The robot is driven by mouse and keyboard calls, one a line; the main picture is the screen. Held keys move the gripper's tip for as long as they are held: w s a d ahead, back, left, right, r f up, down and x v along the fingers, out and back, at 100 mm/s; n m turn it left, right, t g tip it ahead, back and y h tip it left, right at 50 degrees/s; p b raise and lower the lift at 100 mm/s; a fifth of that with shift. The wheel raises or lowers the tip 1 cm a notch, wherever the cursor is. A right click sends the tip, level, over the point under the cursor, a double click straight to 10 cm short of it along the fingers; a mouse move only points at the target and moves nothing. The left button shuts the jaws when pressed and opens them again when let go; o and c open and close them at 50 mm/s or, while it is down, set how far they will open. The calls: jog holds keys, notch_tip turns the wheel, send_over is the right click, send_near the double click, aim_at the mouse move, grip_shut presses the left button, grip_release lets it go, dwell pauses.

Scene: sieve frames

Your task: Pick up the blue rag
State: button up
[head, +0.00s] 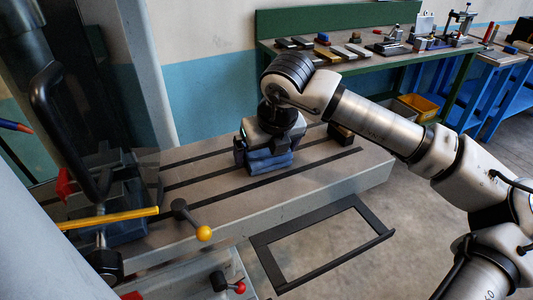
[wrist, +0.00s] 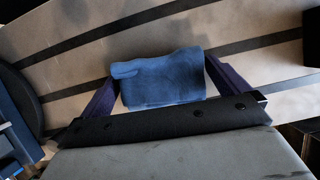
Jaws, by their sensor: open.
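The blue rag (wrist: 163,80) lies folded on the slotted grey machine table (wrist: 240,25), between my two fingers in the wrist view. In the head view the rag (head: 268,163) shows just below my gripper (head: 266,158), partly covered by it. My gripper (wrist: 160,90) points down over the rag with its fingers apart, one on each side of it. I cannot tell whether the fingers touch the rag.
A dark block (head: 341,132) stands on the machine table to the right of the rag. A yellow bar (head: 108,218) and a yellow-knobbed lever (head: 203,233) are at the front left. A green workbench (head: 330,68) with several tools stands behind. The table around the rag is mostly clear.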

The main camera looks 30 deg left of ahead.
jog(key=c, duration=0.9)
jog(key=shift+r, duration=0.1)
notch_tip(320, 180, up, 20)
jog(key=shift+f+b, duration=0.1)
jog(key=shift+b, duration=0.3)
jog(key=o, duration=0.5)
jog(key=c, duration=0.3)
